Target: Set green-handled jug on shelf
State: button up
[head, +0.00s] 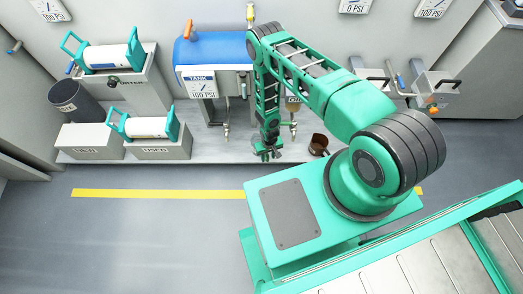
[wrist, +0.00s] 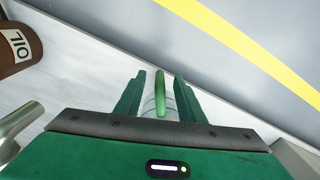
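The jug's green handle (wrist: 160,95) stands upright between the two fingers of my gripper (wrist: 159,78) in the wrist view. There is a gap on each side of the handle, so my gripper is open around it. A clear, curved edge shows faintly behind the handle; the rest of the jug is hidden. In the head view my gripper (head: 267,153) is low over the light grey shelf-like ledge (head: 235,150) along the wall, and the jug cannot be made out there.
A brown oil can (wrist: 18,48) is left of my gripper in the wrist view and right of it in the head view (head: 319,144). The blue tank (head: 215,50) and teal-handled cylinders (head: 107,56) stand behind and left. Open floor with a yellow line (head: 160,194) lies in front.

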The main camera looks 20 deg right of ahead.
jog(key=shift+f, duration=0.8)
grip_shut()
jog(key=shift+r, duration=0.1)
